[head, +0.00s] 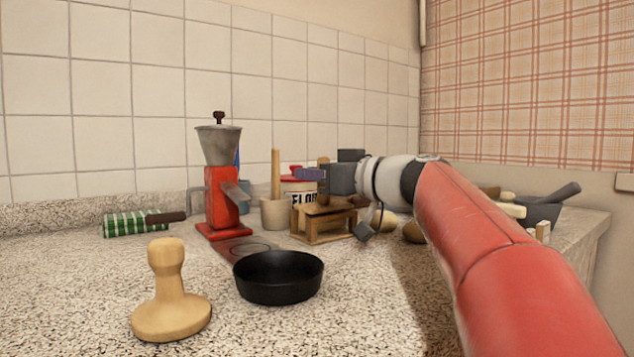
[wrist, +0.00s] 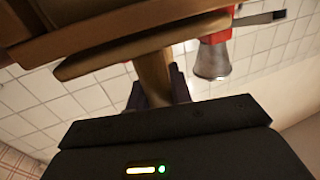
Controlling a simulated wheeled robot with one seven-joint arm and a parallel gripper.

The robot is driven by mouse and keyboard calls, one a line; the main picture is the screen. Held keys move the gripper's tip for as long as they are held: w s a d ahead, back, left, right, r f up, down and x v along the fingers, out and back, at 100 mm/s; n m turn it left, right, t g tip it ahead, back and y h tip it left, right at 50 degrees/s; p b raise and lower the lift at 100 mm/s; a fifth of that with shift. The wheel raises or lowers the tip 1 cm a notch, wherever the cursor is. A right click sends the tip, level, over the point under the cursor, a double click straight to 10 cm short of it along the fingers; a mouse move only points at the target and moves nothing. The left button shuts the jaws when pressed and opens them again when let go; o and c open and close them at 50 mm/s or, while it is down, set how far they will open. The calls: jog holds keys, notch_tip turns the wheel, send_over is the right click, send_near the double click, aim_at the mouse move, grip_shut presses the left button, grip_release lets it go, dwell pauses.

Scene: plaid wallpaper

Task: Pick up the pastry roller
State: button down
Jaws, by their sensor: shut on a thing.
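My gripper (head: 322,178) reaches in from the right over the back of the counter, with its purple fingers shut on an upright wooden handle. I take this to be the pastry roller (head: 323,188). In the wrist view the handle (wrist: 153,72) runs between the two fingers (wrist: 158,92) and meets flat wooden pieces. The roller is right at a small wooden stand (head: 318,228); I cannot tell whether they touch or are one piece. The roller's lower part is hard to make out.
A black pan (head: 278,278) and a wooden stamp-like tool (head: 171,295) stand in front. A dark mortar (head: 541,213) is at right. Free counter lies front right of the pan.

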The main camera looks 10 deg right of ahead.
aim_at(313, 203)
notch_tip(313, 203, up, 20)
jog(key=p, duration=0.7)
jog(key=shift+f+p, duration=0.15)
jog(key=shift+p, duration=0.2)
jog(key=shift+s+a, duration=0.1)
jog(key=shift+a, duration=0.05)
